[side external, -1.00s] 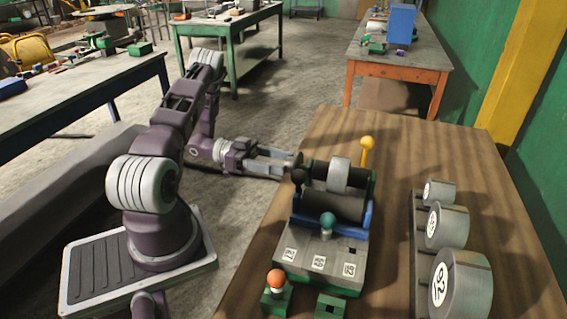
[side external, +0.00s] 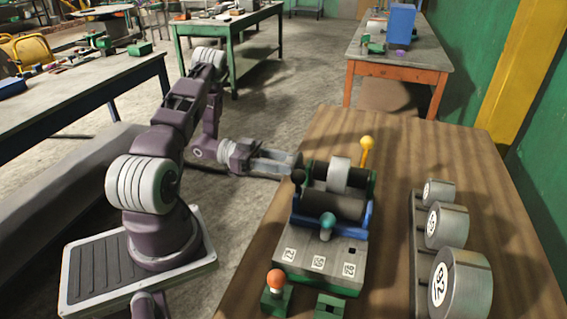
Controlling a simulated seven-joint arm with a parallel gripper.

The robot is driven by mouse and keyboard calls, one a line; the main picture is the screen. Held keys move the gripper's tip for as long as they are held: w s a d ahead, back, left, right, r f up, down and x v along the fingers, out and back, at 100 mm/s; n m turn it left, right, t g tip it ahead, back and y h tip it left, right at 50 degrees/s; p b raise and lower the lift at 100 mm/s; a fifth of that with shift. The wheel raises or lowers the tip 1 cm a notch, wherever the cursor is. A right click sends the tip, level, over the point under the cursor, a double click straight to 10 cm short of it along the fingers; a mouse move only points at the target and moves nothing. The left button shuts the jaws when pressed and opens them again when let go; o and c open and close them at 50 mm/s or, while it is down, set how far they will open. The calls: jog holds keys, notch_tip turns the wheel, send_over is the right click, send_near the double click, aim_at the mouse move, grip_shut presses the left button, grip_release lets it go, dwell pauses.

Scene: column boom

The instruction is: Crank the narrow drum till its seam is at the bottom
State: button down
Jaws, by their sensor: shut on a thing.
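The machine has a green base with a grey front deck (side external: 318,258). A light grey narrow drum (side external: 338,174) sits in it, behind a wider dark roller (side external: 332,205). No seam can be made out on the narrow drum from this side. My gripper (side external: 294,163) reaches in from the left and is shut at the machine's left side, on what looks like the crank handle. The handle is largely hidden by the fingers. A black knob (side external: 298,177) shows just below the fingertips.
A yellow-knobbed lever (side external: 367,143) stands at the machine's back right, a teal knob (side external: 327,219) at its front. An orange knob on a green block (side external: 276,298) stands in front. Three metal drums (side external: 447,226) line a rack at right. The table's back is clear.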

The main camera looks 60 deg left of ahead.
jog(key=m, duration=1.4)
jog(key=shift+f, duration=0.15)
dwell(0.5)
jog(key=c, duration=0.9)
grip_release()
jog(key=shift+o, duration=0.2)
jog(key=v, duration=0.7)
